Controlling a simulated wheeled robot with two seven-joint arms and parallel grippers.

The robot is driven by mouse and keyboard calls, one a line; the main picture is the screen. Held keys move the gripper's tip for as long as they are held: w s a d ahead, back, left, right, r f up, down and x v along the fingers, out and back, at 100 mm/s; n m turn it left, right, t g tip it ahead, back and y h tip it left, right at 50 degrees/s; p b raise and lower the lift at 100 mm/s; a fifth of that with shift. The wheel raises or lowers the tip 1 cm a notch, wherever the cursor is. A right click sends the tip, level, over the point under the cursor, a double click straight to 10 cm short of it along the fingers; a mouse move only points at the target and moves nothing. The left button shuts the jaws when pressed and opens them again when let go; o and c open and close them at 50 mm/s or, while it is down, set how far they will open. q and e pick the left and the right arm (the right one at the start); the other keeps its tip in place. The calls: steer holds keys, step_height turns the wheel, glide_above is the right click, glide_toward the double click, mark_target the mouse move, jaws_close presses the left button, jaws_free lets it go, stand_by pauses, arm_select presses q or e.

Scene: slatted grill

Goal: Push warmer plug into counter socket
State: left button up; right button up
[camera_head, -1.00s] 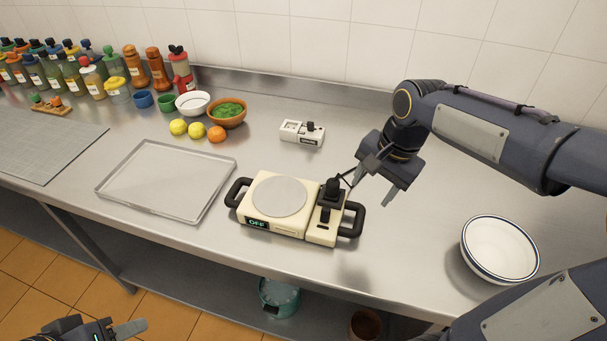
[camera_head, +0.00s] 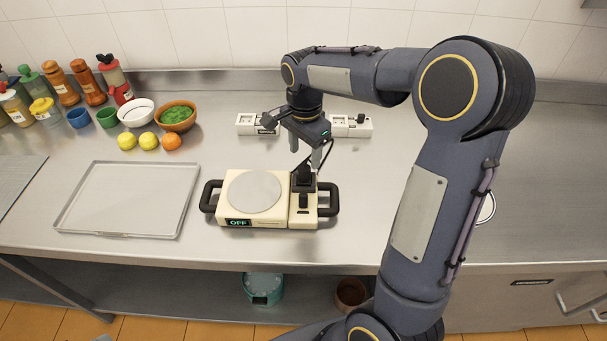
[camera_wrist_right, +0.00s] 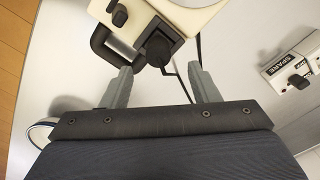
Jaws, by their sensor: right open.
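The cream warmer (camera_head: 240,212) sits near the front of the steel counter, with a round grey plate, black side handles and an OFF display. Its black plug (camera_head: 304,180) stands upright on the right part of the warmer; a dark cord runs up beside it. My right gripper (camera_head: 306,150) is open, pointing down just above and behind the plug. In the right wrist view the plug (camera_wrist_right: 157,48) lies ahead of and between the spread fingers, not held. Two white socket boxes, a left one (camera_head: 246,122) and a right one (camera_head: 342,128), stand behind, partly hidden by my right gripper. My left gripper is not visible.
A clear tray (camera_head: 125,200) lies left of the warmer. Lemons, an orange, bowls (camera_head: 176,117) and bottles stand at the back left. A white bowl (camera_head: 487,207) is mostly hidden behind my right arm. In the right wrist view one box (camera_wrist_right: 292,66) reads SPARE.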

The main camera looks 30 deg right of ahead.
mark_target(304, 167)
steer(key=shift+f, duration=0.3)
steer(key=shift+f, duration=0.1)
step_height(304, 167, down, 5)
steer(key=shift+s+a+f+p, duration=0.1)
steer(key=shift+a+p, duration=0.05)
steer(key=shift+p, duration=0.45)
steer(key=c, duration=1)
steer(key=shift+r, duration=0.2)
